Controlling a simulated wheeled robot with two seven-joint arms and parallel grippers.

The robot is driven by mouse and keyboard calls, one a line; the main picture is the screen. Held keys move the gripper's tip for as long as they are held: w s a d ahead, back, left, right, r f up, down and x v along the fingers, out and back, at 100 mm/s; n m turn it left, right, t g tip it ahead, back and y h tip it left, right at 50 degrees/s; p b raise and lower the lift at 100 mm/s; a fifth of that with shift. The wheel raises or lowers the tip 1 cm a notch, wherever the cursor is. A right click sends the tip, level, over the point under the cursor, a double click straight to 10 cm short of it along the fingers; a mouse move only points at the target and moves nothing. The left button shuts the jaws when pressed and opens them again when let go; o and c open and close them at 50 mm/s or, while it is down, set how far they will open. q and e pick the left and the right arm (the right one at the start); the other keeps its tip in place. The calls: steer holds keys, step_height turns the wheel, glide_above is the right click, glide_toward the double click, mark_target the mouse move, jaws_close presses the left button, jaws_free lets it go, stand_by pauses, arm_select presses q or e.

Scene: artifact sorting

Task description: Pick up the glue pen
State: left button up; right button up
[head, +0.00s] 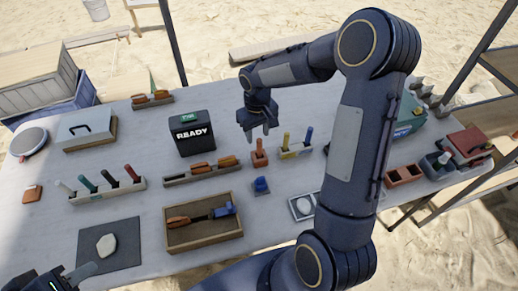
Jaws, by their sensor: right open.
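I cannot tell for sure which item is the glue pen. A small orange-red holder (259,157) with an upright piece stands mid-table. To its right, a pale rack (296,153) holds a yellow pen (286,141) and a blue pen (309,136). My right gripper (258,131) is open and empty, pointing down just above and behind the orange-red holder, apart from it. My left gripper (66,276) is partly cut off at the bottom left; a pale grey piece shows at its tip, and its jaws are unclear.
A black READY box (192,146) stands left of my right gripper. A white rack (112,193) holds several tools. A wooden tray (205,240) holds tools; a dark mat (108,262) bears a white stone. A blue block (261,185) sits near centre. My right arm hides part of the table's right.

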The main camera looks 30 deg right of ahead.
mark_target(260, 147)
steer(key=f, duration=0.4)
steer(key=f+p, duration=0.1)
steer(key=f, duration=0.1)
steer(key=shift+s+d+f, duration=0.1)
steer(key=shift+s+f, duration=0.1)
steer(key=shift+s, duration=0.2)
jaws_close()
